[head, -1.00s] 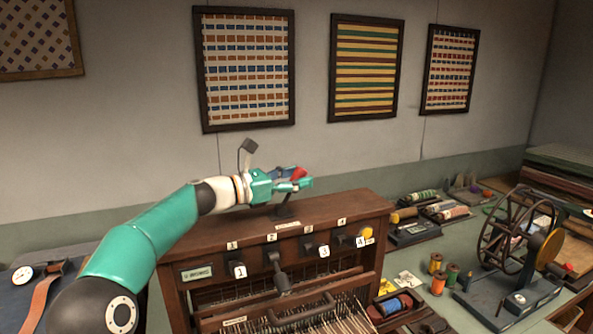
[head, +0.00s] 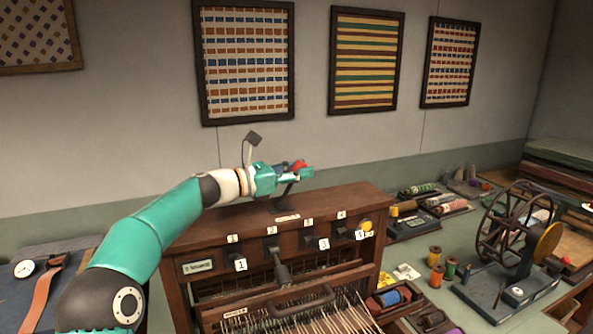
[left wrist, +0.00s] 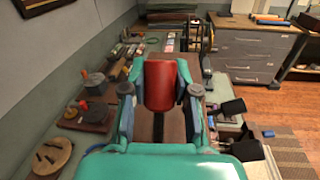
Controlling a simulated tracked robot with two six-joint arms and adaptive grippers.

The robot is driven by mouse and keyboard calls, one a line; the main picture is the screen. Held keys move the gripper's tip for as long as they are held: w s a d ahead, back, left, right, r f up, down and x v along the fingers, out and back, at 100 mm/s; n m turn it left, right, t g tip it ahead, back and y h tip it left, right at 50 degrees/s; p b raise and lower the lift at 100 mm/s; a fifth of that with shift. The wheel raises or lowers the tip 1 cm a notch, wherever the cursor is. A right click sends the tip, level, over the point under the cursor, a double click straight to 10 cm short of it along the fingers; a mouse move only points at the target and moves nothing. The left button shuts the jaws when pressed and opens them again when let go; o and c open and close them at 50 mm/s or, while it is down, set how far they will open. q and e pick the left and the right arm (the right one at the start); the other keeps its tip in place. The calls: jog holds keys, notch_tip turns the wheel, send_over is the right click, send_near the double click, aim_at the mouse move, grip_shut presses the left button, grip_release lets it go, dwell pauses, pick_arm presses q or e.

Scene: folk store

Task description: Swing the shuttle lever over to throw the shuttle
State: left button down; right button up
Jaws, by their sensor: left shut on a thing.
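The shuttle lever's red knob (head: 299,164) shows above the top of the dark wooden loom (head: 350,196). My left gripper (head: 303,174) is at the knob, above the loom top. In the left wrist view the red knob (left wrist: 160,85) sits between the two fingers of my left gripper (left wrist: 159,95), which is shut on it. In the head view the fingers partly hide the knob, and a short dark stem shows below them. The lever's exact tilt is hard to tell. My right gripper is in neither current view.
The loom front has numbered levers, with the one under label 2 (head: 281,272) sticking out, and a yellow knob (head: 365,225). A spinning wheel (head: 512,225), thread spools (head: 436,275) and a tray of bobbins (head: 430,202) stand to the right. The wall is behind.

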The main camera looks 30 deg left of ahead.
pick_arm(q)
jog(key=shift+s+a+r+t+h+b, duration=0.1)
jog(key=shift+s+a+t+h+b, duration=0.75)
jog(key=shift+b, duration=2.3)
jog(key=shift+w+d+r+t, duration=0.1)
jog(key=shift+d+r+t, duration=0.05)
jog(key=shift+t, duration=0.1)
jog(key=shift+r, duration=0.2)
jog(key=c, duration=0.8)
grip_release()
jog(key=shift+c, duration=0.2)
